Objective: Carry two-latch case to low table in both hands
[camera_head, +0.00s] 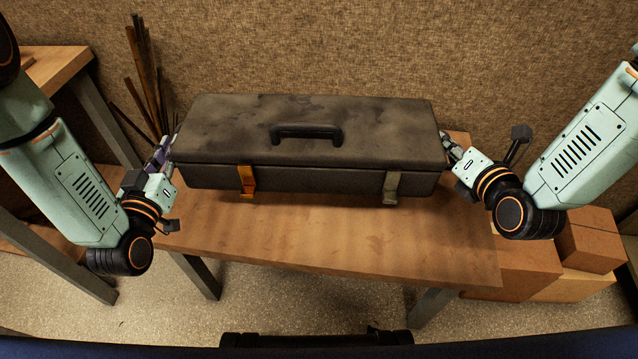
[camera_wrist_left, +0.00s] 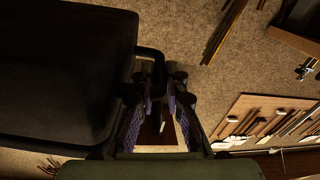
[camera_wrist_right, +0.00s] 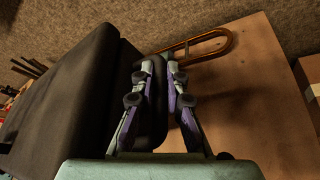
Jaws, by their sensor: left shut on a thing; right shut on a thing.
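The two-latch case (camera_head: 310,140) is long and dark, with a handle (camera_head: 306,133) on its lid, an orange latch (camera_head: 246,181) at front left and a grey latch (camera_head: 391,187) at front right. It looks level, over the low table (camera_head: 330,235); I cannot tell whether it touches the wood. My left gripper (camera_head: 167,152) is shut on the handle at the case's left end; the left wrist view shows this handle (camera_wrist_left: 150,53) between the fingers. My right gripper (camera_head: 450,148) is shut on the right end handle (camera_wrist_right: 159,100).
A brass-coloured loop (camera_wrist_right: 226,40) lies on the table beyond the right fingers. Cardboard boxes (camera_head: 585,245) stand at right. Thin dark strips (camera_head: 147,75) lean on the back wall. The table's front strip is clear.

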